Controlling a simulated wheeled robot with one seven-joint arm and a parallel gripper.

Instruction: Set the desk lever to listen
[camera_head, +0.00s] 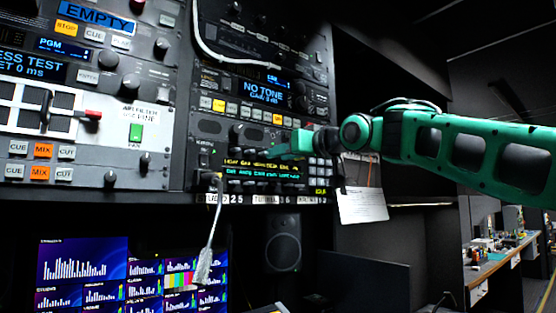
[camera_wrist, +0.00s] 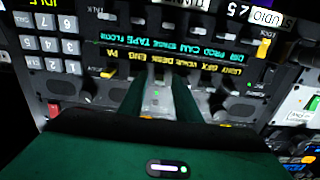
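The intercom panel (camera_head: 262,168) has a row of yellow labels and a row of cyan labels. In the wrist view the panel (camera_wrist: 205,92) appears upside down. There the DESK label (camera_wrist: 168,59) is in the yellow row, just beyond my fingertips. A grey lever (camera_wrist: 159,74), apparently the desk lever, shows between the fingers. My gripper (camera_wrist: 160,85) has its two green fingers apart, one on each side of this lever; whether they touch it I cannot tell. In the head view my gripper (camera_head: 290,146) is at the panel's upper right and hides some levers. The lever's exact position is unclear.
Neighbouring levers and dark knobs flank the fingers closely. A number keypad (camera_wrist: 50,45) lies to the left in the wrist view. A white cable (camera_head: 215,225) hangs from the panel's left side. Monitors (camera_head: 85,265) and a speaker (camera_head: 283,243) stand below. A paper sheet (camera_head: 362,205) hangs at right.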

